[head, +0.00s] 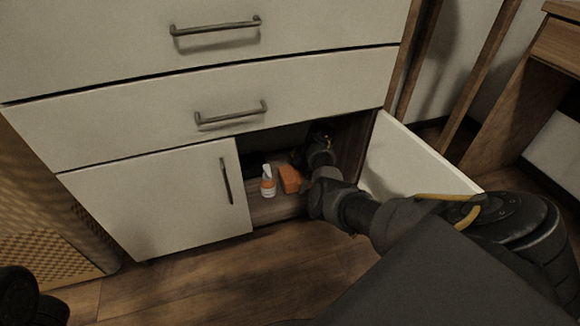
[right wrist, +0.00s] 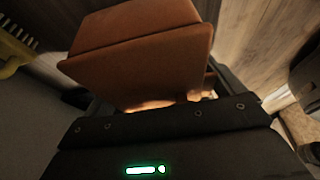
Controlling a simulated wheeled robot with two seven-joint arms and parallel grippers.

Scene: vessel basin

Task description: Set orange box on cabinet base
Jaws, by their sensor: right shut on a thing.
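The orange box (head: 290,179) is inside the open compartment of the white cabinet, just above or on the cabinet base (head: 278,209); I cannot tell if it touches. My right arm reaches in from the right, and my right gripper (head: 297,158) is mostly in shadow beside the box. In the right wrist view the box (right wrist: 140,52) fills the space in front of the right gripper (right wrist: 150,102), which is shut on it. The box looks tilted there. Only a dark part of my left arm shows at the lower left; its gripper is out of view.
An orange-and-white bottle (head: 267,183) stands just left of the box. The right cabinet door (head: 415,160) is swung open beside my arm. The left door (head: 165,205) is shut, as are the drawers above (head: 215,95). A wooden desk (head: 530,90) stands at the right.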

